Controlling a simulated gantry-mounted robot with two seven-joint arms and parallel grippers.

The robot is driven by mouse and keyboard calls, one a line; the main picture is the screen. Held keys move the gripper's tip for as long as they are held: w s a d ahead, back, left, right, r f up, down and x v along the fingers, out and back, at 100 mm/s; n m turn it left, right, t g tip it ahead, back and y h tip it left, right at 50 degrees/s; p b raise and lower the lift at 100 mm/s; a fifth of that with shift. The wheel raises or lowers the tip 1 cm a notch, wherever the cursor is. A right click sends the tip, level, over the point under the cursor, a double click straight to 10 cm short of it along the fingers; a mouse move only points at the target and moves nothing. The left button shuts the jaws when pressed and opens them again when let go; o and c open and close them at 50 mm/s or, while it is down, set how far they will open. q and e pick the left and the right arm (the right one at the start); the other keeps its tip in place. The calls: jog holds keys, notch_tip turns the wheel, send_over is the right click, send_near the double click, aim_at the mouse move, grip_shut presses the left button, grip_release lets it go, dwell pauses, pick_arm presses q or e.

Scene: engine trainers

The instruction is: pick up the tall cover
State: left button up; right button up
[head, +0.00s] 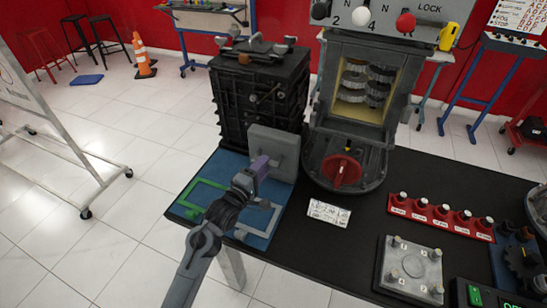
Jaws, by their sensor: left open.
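A grey, roughly square plate (284,142), which appears to be the tall cover, stands upright at the back of a blue mat (212,168), in front of a black engine block (231,112). My left gripper (264,164) is open at the plate's lower front. The purple part of the gripper overlaps the plate in the head view, so I cannot tell whether they touch. The gripper hides part of the plate's lower left. My right gripper is not in view.
A grey gearbox housing (328,100) with a red knob (340,170) stands right of the plate. A white label card (329,213), a red button strip (440,216) and a grey bolted plate (411,270) lie further right. Black table top is bare between them.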

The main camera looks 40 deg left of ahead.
aim_at(271, 161)
pick_arm(q)
jog(key=w, duration=0.2)
jog(key=w+b, duration=0.1)
jog(key=w, duration=0.1)
jog(key=shift+a+f, duration=0.15)
jog(key=shift+f, duration=0.05)
grip_shut()
dwell(1.2)
jog(key=shift+s+r, duration=0.1)
jog(key=shift+r, duration=0.1)
